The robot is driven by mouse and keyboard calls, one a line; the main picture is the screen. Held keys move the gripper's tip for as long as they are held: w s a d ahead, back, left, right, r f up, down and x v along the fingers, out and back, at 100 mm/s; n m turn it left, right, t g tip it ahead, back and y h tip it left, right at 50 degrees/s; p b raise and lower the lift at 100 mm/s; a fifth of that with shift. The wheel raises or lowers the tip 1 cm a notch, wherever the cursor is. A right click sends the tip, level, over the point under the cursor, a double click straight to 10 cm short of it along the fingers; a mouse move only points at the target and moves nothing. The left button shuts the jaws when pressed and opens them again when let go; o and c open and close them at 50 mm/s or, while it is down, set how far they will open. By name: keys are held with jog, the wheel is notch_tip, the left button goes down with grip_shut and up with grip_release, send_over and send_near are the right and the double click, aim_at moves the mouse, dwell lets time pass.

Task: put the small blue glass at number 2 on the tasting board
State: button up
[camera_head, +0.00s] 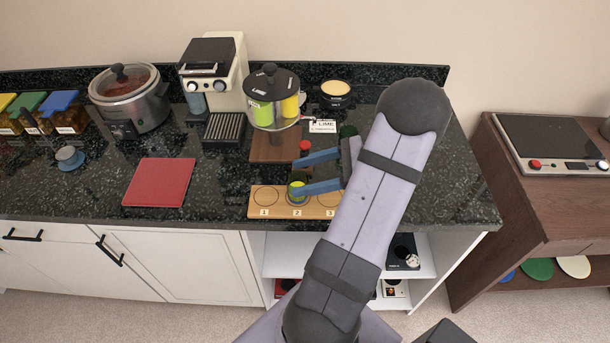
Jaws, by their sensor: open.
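The wooden tasting board (281,207) lies near the counter's front edge, with ringed spots numbered 1, 2 and 3. The jaws hold nothing that I can see. Spot 1 is empty; my arm covers the board's right end.
A red mat (160,182) lies left of the board. Behind stand a clear dispenser (272,98), a coffee machine (213,75) and a slow cooker (131,98). A small blue-grey object (70,157) sits far left. The counter between mat and board is clear.

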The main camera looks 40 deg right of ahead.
jog(key=b+v, duration=0.3)
jog(key=v, duration=0.8)
jog(key=shift+s+d+r, duration=0.2)
jog(key=shift+s+d, duration=0.05)
jog(key=shift+s, duration=0.05)
jog(key=w+a+r+n+g+h+p, duration=0.1)
jog(key=w+a+n+g+p, duration=0.3)
jog(key=a, duration=0.5)
jog(key=w+a+r+n+g+h+p, duration=0.1)
jog(key=w+a+n+g+p, duration=0.35)
jog(key=a, duration=0.45)
jog(key=s+a+r+n+g+h+p, duration=0.1)
jog(key=s+a+r+n+h+p, duration=0.2)
jog(key=a+n, duration=0.5)
jog(key=s+a+r+n+h+p, duration=0.1)
jog(key=s+a+n+h+p, duration=0.35)
jog(key=n, duration=0.65)
jog(key=shift+m, duration=0.25)
jog(key=f+b, duration=0.1)
jog(key=f, duration=0.1)
jog(key=w+f+b, duration=0.1)
jog(key=f+b, duration=0.2)
jog(key=shift+w+a+f, duration=0.2)
jog(key=shift+a+f, duration=0.1)
jog(key=shift+a, duration=0.05)
